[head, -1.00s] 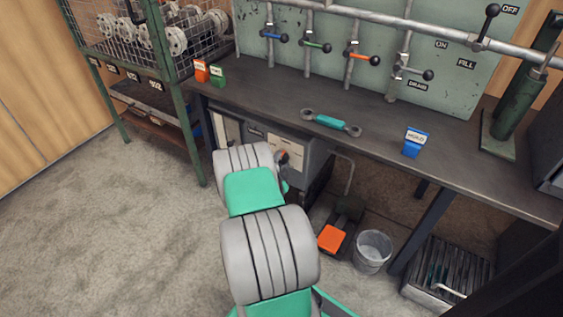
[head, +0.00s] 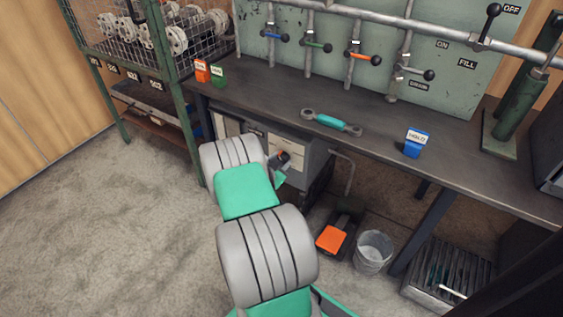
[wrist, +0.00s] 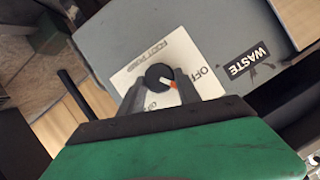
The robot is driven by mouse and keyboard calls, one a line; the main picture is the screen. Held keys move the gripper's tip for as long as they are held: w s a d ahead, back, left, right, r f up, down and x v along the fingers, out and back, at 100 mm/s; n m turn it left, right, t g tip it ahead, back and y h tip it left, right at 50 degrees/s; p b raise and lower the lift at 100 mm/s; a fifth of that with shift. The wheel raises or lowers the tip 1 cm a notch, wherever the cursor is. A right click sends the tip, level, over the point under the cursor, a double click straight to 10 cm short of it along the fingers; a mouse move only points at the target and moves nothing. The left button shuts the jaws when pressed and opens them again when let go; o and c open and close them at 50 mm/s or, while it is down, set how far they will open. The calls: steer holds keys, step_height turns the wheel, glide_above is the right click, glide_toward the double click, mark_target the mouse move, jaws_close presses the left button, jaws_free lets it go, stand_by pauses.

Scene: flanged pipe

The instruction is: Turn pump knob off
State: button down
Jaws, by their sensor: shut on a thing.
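The pump knob (wrist: 156,74) is a round black knob with an orange and white pointer. It sits on a white plate (wrist: 126,78) lettered FOOT PUMP, with OFF printed to the right of the knob. In the wrist view the pointer angles to the lower right, below the OFF lettering. My gripper (wrist: 158,83) has its two grey fingers on either side of the knob, shut on it. In the head view my arm reaches down to the grey cabinet under the bench, and the knob cannot be made out clearly there.
The cabinet (wrist: 215,28) also bears a WASTE label (wrist: 247,60). The bench (head: 270,95) overhangs it. An orange foot pedal (head: 331,239) and a bucket (head: 373,252) stand on the floor to the right. A wire-cage rack (head: 123,66) stands left. The floor at left is clear.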

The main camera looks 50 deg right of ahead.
steer(key=n+g, duration=0.1)
steer(key=n+b, duration=0.1)
steer(key=n+g, duration=0.1)
steer(key=shift+w+n+g, duration=0.25)
steer(key=shift+n+g, duration=0.05)
steer(key=shift+n, duration=0.1)
steer(key=shift+b, duration=0.3)
steer(key=c, duration=0.8)
jaws_free()
steer(key=shift+c, duration=0.2)
steer(key=p+v, duration=0.2)
steer(key=v, duration=0.5)
steer(key=shift+a+p, duration=0.4)
